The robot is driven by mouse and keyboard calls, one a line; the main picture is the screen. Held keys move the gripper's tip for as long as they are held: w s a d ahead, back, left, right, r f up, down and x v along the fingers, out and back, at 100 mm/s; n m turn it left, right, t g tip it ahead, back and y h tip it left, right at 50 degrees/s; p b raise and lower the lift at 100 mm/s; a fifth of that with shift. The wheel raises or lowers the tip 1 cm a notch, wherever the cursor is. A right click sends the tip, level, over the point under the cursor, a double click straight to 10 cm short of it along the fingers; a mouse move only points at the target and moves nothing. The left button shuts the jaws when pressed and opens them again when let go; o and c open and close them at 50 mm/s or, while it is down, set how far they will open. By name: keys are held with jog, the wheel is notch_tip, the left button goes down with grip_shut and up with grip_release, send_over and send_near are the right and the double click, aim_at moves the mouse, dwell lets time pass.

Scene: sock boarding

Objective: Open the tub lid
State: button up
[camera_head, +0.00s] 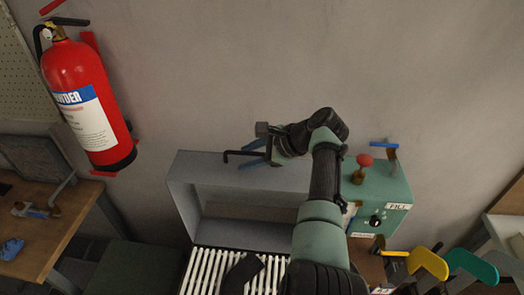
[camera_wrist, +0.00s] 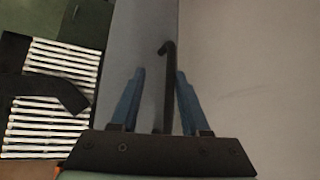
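A grey box-like tub (camera_head: 184,190) stands against the wall, with a recess facing the front; which panel is the lid, and how far it is open, I cannot tell. A thin black hooked rod (camera_head: 232,153), perhaps a handle, is at its top back edge. My gripper (camera_head: 249,154) is above that edge, its blue fingers spread to either side of the rod. In the wrist view, my gripper (camera_wrist: 160,72) is open, with the rod (camera_wrist: 168,62) between the fingers and gaps visible on both sides. My arm hides the tub's right part.
A white slatted rack (camera_head: 205,268) with a dark piece (camera_head: 240,275) on it lies in front. A green control box (camera_head: 395,187) with a red knob (camera_head: 364,160) stands at right. A red extinguisher (camera_head: 88,100) hangs at left; colored paddles (camera_head: 428,263) stand at lower right.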

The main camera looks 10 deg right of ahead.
jog(key=b+v, duration=0.3)
jog(key=v, duration=0.9)
jog(key=shift+s+d, duration=0.2)
jog(key=shift+d, duration=0.05)
jog(key=shift+r, duration=0.1)
